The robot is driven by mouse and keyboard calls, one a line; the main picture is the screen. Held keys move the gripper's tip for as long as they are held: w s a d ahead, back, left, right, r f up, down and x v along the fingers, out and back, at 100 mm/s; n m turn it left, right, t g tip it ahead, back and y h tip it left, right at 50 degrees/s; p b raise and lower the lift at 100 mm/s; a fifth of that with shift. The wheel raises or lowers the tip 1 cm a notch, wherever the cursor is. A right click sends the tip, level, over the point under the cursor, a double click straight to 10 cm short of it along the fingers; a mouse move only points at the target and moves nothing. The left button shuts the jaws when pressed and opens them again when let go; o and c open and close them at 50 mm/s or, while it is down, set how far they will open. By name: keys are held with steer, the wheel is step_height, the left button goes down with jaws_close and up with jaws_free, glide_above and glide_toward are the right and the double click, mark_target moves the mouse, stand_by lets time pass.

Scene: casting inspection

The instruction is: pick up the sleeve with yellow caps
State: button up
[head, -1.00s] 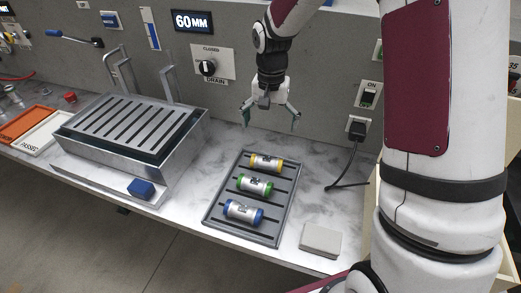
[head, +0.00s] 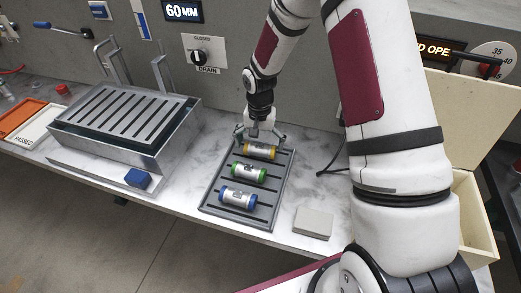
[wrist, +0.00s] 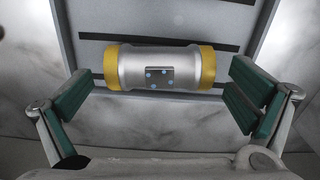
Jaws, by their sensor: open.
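The sleeve with yellow caps (head: 259,151) lies on its side at the far end of a grey slotted tray (head: 206,204). In the wrist view the silver sleeve (wrist: 158,68) shows a small plate with blue dots and a yellow cap at each end. My gripper (head: 260,140) is open just above and behind it. In the wrist view its green-padded fingers (wrist: 165,95) stand apart, one off each capped end, with visible gaps. A green-capped sleeve (head: 248,172) and a blue-capped sleeve (head: 238,197) lie nearer on the same tray.
A metal tank with a slotted lid (head: 128,115) stands left of the tray, with a blue block (head: 138,178) at its front. A grey block (head: 313,223) lies right of the tray. An open cream box (head: 475,215) stands at the right.

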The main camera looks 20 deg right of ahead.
steer(key=shift+f, duration=0.75)
steer(key=c, duration=1.4)
steer(key=shift+w+r, duration=0.1)
steer(key=shift+r, duration=0.05)
